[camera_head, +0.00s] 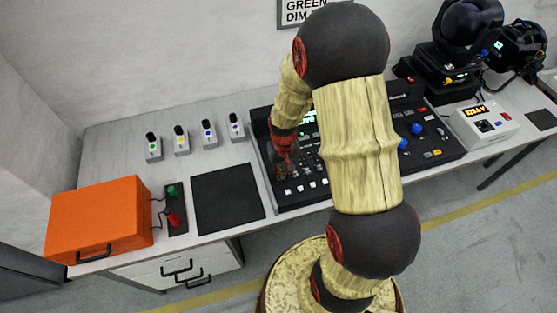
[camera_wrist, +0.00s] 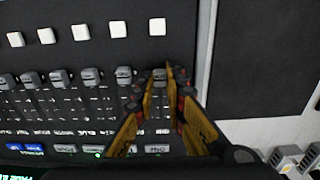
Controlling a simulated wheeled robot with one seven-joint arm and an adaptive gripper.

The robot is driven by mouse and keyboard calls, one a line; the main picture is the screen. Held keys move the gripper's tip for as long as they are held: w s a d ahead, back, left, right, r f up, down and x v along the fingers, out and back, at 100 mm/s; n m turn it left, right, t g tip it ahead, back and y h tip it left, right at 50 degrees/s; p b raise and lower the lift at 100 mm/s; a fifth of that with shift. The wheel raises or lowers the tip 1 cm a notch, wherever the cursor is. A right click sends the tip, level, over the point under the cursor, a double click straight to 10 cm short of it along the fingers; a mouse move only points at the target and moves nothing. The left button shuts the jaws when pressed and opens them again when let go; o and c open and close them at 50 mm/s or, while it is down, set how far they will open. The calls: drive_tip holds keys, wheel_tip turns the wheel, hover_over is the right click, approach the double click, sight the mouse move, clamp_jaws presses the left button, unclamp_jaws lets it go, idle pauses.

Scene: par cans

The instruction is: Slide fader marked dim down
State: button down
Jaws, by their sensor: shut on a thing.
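The dark lighting console (camera_head: 297,202) lies on the table, largely hidden behind my arm. In the wrist view a row of grey fader caps (camera_wrist: 124,74) crosses the console panel (camera_wrist: 60,55). The end fader's cap (camera_wrist: 158,76), nearest the black mat, sits between my fingertips. My gripper (camera_wrist: 162,80) is shut on this cap, with its yellow fingers on either side. In the head view my gripper (camera_head: 283,168) reaches down onto the console's left part. The panel lettering is upside down and too small to read, so I cannot tell which fader is marked dim.
White square buttons (camera_wrist: 117,27) lie near the fader row. A black mat (camera_head: 228,197), an orange case (camera_head: 98,218) and several small switch boxes (camera_head: 181,141) are left of the console. A white device (camera_head: 484,124) and stage lights (camera_head: 461,45) stand to the right.

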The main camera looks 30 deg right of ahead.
drive_tip(key=shift+s+a, duration=0.15)
drive_tip(key=shift+s, duration=0.3)
drive_tip(key=c, duration=1.9)
unclamp_jaws()
drive_tip(key=shift+o, duration=0.5)
wheel_tip(320, 180, up, 12)
